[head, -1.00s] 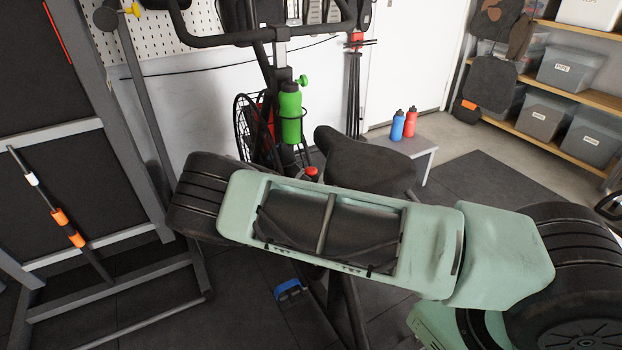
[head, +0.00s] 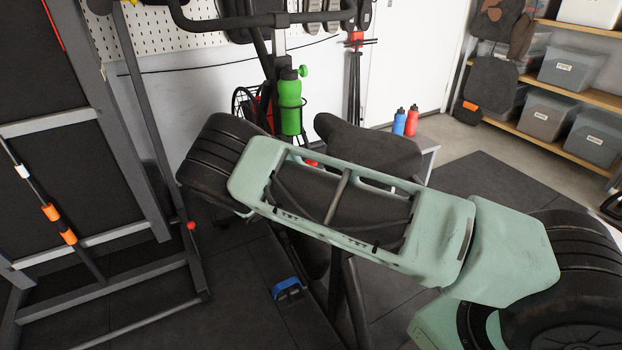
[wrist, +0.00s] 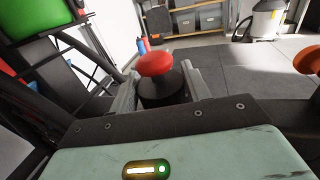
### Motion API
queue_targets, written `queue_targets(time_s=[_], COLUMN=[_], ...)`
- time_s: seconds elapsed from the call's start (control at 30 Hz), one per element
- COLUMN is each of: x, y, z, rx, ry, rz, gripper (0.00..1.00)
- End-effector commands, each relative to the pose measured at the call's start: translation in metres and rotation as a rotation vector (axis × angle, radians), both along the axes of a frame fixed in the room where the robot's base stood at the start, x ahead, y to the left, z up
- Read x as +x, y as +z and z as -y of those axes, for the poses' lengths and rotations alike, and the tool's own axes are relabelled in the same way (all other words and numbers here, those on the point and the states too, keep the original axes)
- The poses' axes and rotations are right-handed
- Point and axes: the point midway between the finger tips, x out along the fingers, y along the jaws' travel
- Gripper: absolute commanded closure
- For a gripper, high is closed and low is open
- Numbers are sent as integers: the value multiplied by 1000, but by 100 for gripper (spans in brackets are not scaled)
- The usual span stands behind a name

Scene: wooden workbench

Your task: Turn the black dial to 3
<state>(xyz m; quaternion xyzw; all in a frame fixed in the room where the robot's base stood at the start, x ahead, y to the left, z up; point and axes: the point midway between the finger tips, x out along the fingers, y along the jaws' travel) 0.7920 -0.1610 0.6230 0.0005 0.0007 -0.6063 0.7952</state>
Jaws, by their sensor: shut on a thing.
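The black dial (wrist: 162,90) is a short dark cylinder with a rounded red cap (wrist: 156,63) on top, near the middle of the wrist view. My gripper (wrist: 160,84) has one pale finger on each side of the black part and is shut on it. No numbers or pointer can be read on the dial. In the head view my green arm covers the gripper and the dial's black part.
The exercise bike's saddle (head: 368,148) is just behind my arm, with a green bottle (head: 290,105) on its frame. A grey rack (head: 190,250) stands left. Red and blue bottles (head: 411,121) stand on a bench. Open floor lies at the right.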

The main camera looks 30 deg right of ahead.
Motion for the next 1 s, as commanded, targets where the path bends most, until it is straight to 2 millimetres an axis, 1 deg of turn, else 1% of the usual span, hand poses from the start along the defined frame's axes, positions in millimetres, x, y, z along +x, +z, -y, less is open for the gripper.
queue_targets(time_s=[0.03, 0.4, 0.6, 0.8, 1.0], x=[1, 1, 1, 1, 1], y=[-6, -8, -7, -5, -3], z=[0, 0, 0, 0, 0], rx=[3, 5, 3, 1, 0], ry=[-46, -390, -542, -650, -709], rz=[4, 2, 1, 1, 0], gripper=[76, 76, 76, 76, 76])
